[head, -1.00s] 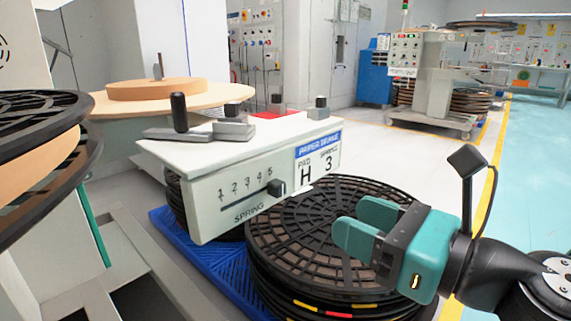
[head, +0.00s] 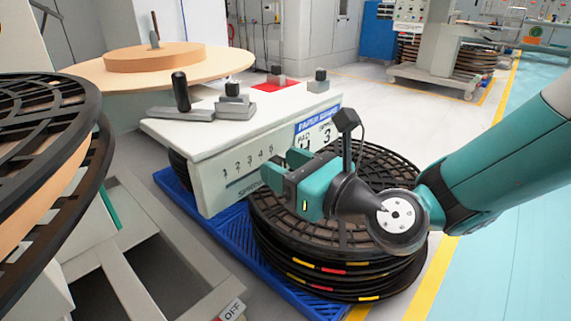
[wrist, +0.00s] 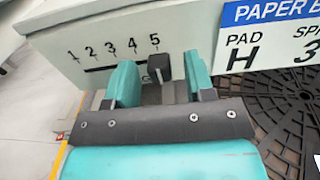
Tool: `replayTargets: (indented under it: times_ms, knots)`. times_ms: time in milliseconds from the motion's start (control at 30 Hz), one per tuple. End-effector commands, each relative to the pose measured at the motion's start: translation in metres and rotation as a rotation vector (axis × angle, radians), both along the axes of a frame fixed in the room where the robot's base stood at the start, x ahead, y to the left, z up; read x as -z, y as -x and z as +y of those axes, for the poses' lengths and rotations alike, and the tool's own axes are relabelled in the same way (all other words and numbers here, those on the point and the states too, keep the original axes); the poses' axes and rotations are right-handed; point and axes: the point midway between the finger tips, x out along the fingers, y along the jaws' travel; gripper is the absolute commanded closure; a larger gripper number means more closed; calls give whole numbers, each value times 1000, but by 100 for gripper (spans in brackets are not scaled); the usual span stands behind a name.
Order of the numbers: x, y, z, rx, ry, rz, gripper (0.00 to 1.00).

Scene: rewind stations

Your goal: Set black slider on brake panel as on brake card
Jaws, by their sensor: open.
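The brake panel (head: 215,177) is the pale front face of a box, with a slot and a scale from 1 to 5. My gripper (head: 284,166) is open in front of the panel. In the wrist view its two teal fingers are on either side of the slider, with small gaps and nothing gripped. The brake card (wrist: 271,42), also partly visible in the head view (head: 317,128), has a blue header and reads PAD H and 3 under a partly cut-off spring heading.
A lever with a black handle (head: 180,92) and dark blocks stand on the box top. Stacked black reels (head: 330,262) lie close under my gripper on a blue pallet (head: 215,238). A large black reel (head: 45,150) is at left. Open floor lies to the right.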

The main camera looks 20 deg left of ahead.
Motion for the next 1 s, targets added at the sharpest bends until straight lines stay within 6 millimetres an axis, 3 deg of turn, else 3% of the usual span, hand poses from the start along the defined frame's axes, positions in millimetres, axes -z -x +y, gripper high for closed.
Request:
replayTargets:
  times_ms: [67, 300, 467, 733, 1000]
  knots:
    - [0, 0, 0, 0, 0, 0, 51]
    - [0, 0, -1, 0, 0, 0, 100]
    - [-1, 3, 1, -1, 0, 1, 100]
    - [-3, 40, 16, -4, 0, 2, 100]
    - [-1, 41, 16, 0, -2, -1, 100]
